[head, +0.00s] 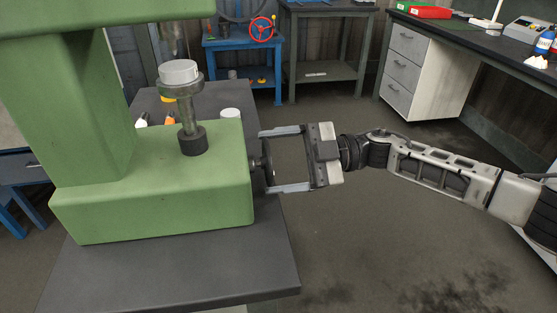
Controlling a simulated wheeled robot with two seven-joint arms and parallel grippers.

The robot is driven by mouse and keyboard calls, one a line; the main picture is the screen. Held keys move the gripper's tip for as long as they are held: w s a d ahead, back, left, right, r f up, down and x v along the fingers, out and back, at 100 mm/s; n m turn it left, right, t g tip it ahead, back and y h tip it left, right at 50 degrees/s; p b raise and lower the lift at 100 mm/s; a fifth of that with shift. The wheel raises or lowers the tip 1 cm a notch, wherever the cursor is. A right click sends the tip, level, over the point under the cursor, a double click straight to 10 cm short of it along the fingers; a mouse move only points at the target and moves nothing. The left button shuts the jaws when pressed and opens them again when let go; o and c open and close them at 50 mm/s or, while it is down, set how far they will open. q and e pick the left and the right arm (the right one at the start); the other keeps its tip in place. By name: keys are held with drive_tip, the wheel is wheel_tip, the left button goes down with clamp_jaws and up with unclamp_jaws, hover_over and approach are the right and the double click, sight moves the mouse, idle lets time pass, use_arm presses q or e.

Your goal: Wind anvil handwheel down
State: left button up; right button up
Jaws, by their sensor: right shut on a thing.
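A green machine (160,205) stands on a dark table. The anvil handwheel (267,165) is a dark disc, seen nearly edge-on, on a short shaft at the right face of the green base. My right gripper (266,160) comes in from the right, with one finger on the far side of the wheel and one on the near side, shut on its rim. The steel anvil (181,92) stands upright on a dark collar (193,141) and carries a white cylinder (178,72). A metal part hangs above it. My left gripper is not in view.
The dark table (190,277) has bare room in front of the machine. A white round item (230,114) and small bottles stand behind the base. A blue cart with a red wheel (262,29) and a workbench (410,70) stand farther back. Open floor lies at the right.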

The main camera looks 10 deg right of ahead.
idle(0.3)
drive_tip(key=o, duration=1)
drive_tip(key=shift+c, duration=0.2)
drive_tip(key=d+b, duration=0.1)
drive_tip(key=d, duration=1.5)
drive_tip(key=shift+b, duration=0.4)
